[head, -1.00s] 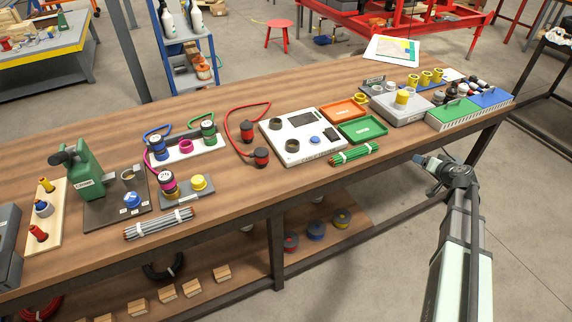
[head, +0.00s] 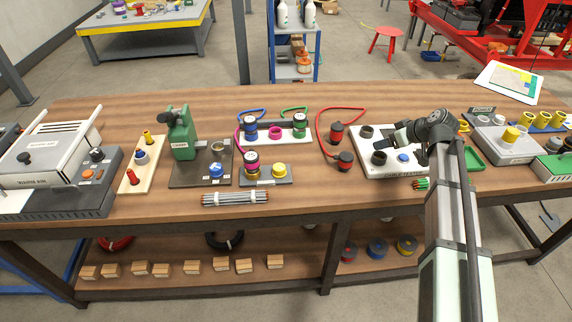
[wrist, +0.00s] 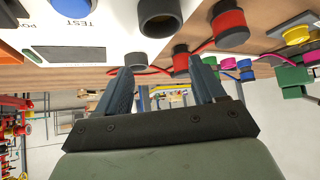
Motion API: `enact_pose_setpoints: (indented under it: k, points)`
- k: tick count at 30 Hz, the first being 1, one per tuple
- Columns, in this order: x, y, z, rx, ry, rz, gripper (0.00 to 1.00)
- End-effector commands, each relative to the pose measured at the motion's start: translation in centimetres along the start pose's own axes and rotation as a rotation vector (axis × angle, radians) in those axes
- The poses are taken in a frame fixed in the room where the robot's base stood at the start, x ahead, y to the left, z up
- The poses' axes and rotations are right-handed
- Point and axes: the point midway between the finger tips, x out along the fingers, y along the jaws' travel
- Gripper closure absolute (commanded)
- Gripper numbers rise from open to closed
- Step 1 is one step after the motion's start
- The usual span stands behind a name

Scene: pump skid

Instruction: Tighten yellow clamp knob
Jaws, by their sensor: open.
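A yellow knob (head: 279,170) sits on a small grey plate (head: 264,182) at the middle of the bench, beside a black-and-pink cylinder (head: 252,162). Another yellow knob (head: 511,134) stands on a grey box (head: 490,148) at the right. I cannot tell from labels which is the clamp knob. My gripper (head: 398,137) is above the white test panel (head: 366,169), to the right of the first knob and apart from it. In the wrist view my gripper (wrist: 161,72) is open with nothing between its fingers. A yellow round piece (wrist: 297,35) shows at that view's right.
A green clamp-like device (head: 180,135) stands further left. A bundle of grey rods (head: 236,198) lies at the front edge.

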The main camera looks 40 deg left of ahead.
Motion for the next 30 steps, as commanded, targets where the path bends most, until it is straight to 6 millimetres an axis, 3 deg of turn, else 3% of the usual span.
enact_pose_setpoints:
  k: [1,9,18,24,30]
  points:
    - [0.8,-2.1,-1.5,-0.051,-0.022,-0.032,0.31]
    - [3.1,-12.6,-7.2,-0.309,-0.151,-0.187,0.31]
    - [3.8,-23.1,-11.4,-0.559,-0.276,-0.327,0.31]
    - [3.6,-26.4,-12.4,-0.639,-0.317,-0.371,0.31]
    - [4.2,-27.2,-12.3,-0.653,-0.326,-0.380,0.31]
